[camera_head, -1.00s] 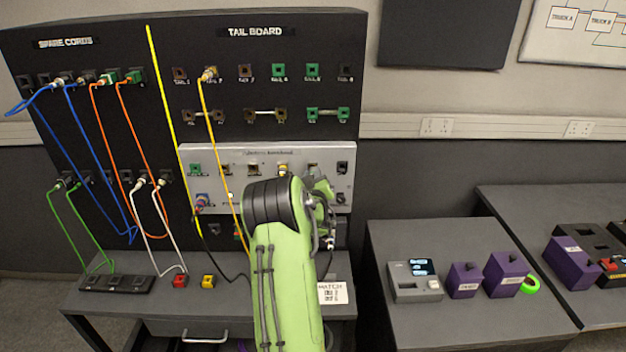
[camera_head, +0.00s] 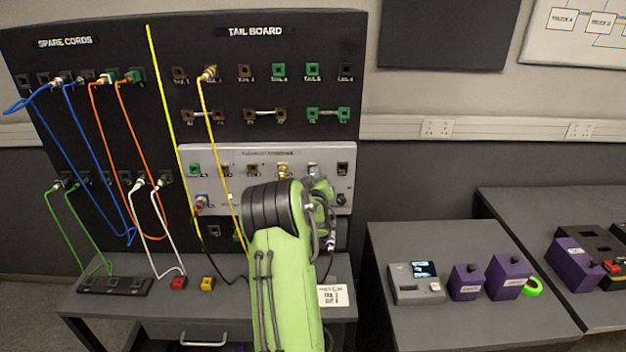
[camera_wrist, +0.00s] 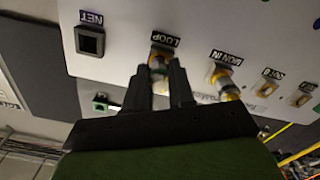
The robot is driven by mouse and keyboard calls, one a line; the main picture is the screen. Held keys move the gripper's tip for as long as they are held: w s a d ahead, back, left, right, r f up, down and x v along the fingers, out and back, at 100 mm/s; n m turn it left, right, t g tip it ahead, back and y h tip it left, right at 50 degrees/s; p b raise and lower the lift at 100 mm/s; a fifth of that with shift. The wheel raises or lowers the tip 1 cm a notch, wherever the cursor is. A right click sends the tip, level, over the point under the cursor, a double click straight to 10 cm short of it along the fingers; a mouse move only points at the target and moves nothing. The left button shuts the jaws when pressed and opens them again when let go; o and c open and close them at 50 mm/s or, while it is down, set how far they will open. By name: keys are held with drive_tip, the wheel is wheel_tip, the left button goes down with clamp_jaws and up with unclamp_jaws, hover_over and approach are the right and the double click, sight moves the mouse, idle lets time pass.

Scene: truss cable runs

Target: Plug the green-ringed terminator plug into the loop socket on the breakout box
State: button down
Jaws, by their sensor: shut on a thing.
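The breakout box (camera_head: 218,155) is a pale grey panel on the lower part of the tail board. In the wrist view its face (camera_wrist: 125,45) appears upside down, with a LOOP label beside the loop socket. My gripper (camera_wrist: 160,72) is shut on the terminator plug (camera_wrist: 157,62), which lines up with the loop socket. The plug's end is at the socket, whose opening is hidden behind it. I cannot tell how deep it sits, and its ring looks yellowish-green and blurred. In the head view my arm hides most of the gripper.
Beside LOOP, another yellow-ringed plug (camera_wrist: 224,80) sits at MON IN. The NET socket (camera_wrist: 90,41) is empty. A yellow cord (camera_head: 218,150) hangs across the panel left of my arm. Red (camera_head: 179,283) and yellow (camera_head: 207,283) blocks stand on the bench.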

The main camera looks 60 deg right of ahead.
drive_tip(key=shift+w+d+b, duration=0.15)
drive_tip(key=shift+d+b, duration=0.2)
drive_tip(key=shift+b, duration=0.1)
drive_tip(key=shift+b, duration=0.6)
drive_tip(key=shift+m+b, duration=0.4)
drive_tip(key=shift+b, duration=0.2)
drive_tip(key=shift+r+m+b, duration=0.1)
drive_tip(key=shift+m+b, duration=1.4)
drive_tip(key=shift+b, duration=0.5)
drive_tip(key=shift+m+b, duration=0.6)
drive_tip(key=shift+b, duration=0.05)
drive_tip(key=shift+r+m, duration=0.2)
drive_tip(key=shift+m, duration=0.1)
drive_tip(key=shift+b, duration=0.3)
drive_tip(key=shift+d+m+b, duration=0.1)
drive_tip(key=shift+m+b, duration=1.05)
drive_tip(key=shift+m, duration=0.25)
